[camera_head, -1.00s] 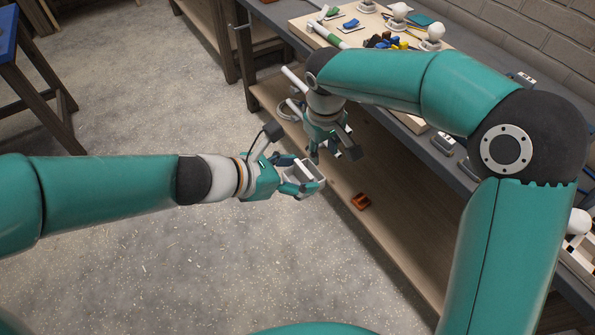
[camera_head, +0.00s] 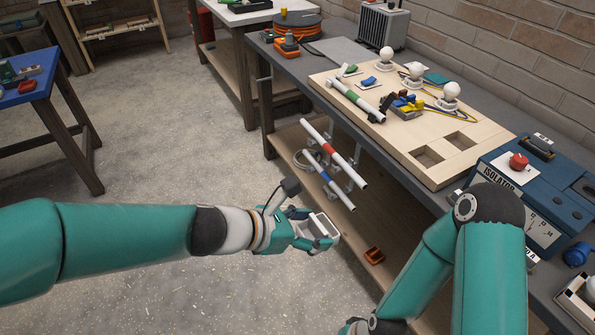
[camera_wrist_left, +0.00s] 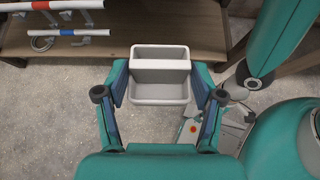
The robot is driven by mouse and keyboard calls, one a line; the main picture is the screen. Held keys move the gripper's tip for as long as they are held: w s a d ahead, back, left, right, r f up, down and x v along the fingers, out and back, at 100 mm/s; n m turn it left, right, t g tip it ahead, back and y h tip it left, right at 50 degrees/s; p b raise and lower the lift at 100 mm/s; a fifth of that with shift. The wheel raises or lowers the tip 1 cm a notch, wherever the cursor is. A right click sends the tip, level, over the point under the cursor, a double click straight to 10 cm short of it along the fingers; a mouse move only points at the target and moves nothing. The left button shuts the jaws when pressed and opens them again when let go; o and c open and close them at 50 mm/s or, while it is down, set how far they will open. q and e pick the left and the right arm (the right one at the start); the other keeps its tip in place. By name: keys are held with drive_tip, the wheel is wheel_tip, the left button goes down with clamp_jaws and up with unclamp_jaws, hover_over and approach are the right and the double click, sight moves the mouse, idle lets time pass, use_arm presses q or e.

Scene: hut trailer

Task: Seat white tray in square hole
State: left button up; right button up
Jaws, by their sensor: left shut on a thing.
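My left gripper (camera_head: 308,233) is shut on the white tray (camera_head: 322,226), in the air in front of the bench. In the left wrist view the tray (camera_wrist_left: 160,92) is a pale two-compartment box, empty, with a finger on each side. The wooden board (camera_head: 475,162) lies on the bench and has two empty square holes, a nearer one (camera_head: 428,155) and one to its right (camera_head: 460,140). The tray is apart from the board, lower and to its left. My right arm bends down at the right, and its fingertips are not clearly seen.
White bulbs, a green-banded tube (camera_head: 352,97) and several coloured pieces (camera_head: 404,103) sit on the board. A blue isolator box (camera_head: 530,195) stands right of it. Red- and blue-banded tubes (camera_head: 333,152) stick out from the bench front. An orange piece (camera_head: 374,256) lies on the lower shelf.

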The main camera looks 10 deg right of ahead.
use_arm(q)
drive_tip(key=w+a+n+t+y+p, duration=0.1)
drive_tip(key=w+a+n+p, duration=0.15)
drive_tip(key=a, duration=0.45)
drive_tip(key=w+a+n+t+y+p, duration=0.1)
drive_tip(key=w+a+t+p, duration=0.2)
drive_tip(key=a, duration=0.4)
drive_tip(key=s+a+g+p, duration=0.1)
drive_tip(key=s+a+p, duration=0.1)
drive_tip(key=a, duration=0.4)
drive_tip(key=s+a+f+p, duration=0.1)
drive_tip(key=a+p, duration=0.3)
drive_tip(key=a, duration=0.2)
drive_tip(key=shift+s+a+m+g+h, duration=0.2)
drive_tip(key=shift+s+m+g+h, duration=0.2)
drive_tip(key=shift+m, duration=0.05)
